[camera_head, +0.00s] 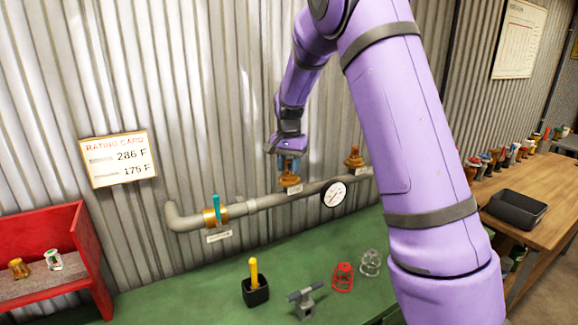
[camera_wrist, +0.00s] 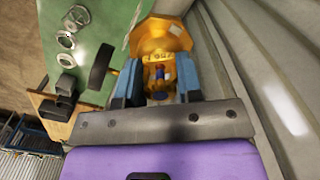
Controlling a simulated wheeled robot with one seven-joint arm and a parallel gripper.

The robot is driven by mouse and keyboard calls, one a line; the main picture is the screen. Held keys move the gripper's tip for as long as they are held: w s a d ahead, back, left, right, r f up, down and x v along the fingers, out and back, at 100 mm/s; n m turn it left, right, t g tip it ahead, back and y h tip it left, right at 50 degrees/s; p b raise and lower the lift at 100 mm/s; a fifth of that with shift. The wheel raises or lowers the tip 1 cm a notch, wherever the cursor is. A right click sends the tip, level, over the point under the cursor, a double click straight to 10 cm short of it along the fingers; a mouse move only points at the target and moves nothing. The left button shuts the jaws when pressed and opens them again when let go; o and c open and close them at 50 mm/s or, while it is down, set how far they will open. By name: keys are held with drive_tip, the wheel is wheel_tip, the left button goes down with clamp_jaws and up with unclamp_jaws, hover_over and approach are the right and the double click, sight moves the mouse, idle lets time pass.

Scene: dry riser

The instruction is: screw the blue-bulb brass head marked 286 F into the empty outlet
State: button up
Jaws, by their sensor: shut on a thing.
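A brass head with a blue bulb (camera_wrist: 158,75) sits between the two blue fingers of my gripper (camera_wrist: 156,92) in the wrist view. The gripper is shut on it. In the head view my gripper (camera_head: 288,160) is above the grey pipe (camera_head: 262,202), and the brass piece (camera_head: 289,180) under it is at the pipe's middle outlet. I cannot tell whether its thread is engaged. Part of the marking shows in the wrist view but is too small to read surely. Another brass head (camera_head: 354,157) stands on the outlet to the right.
A gauge (camera_head: 334,194) and a teal-handled valve (camera_head: 215,215) are on the pipe. The green bench (camera_head: 215,285) holds a black cup (camera_head: 255,291), a grey tool (camera_head: 305,300), a red cage (camera_head: 343,277) and a clear cage (camera_head: 370,262). A red rack (camera_head: 60,230) holds two heads at left.

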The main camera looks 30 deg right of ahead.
drive_tip(key=shift+m, duration=0.8)
drive_tip(key=m, duration=0.3)
drive_tip(key=shift+w+m, duration=0.1)
drive_tip(key=shift+m, duration=1.3)
drive_tip(key=o, duration=1)
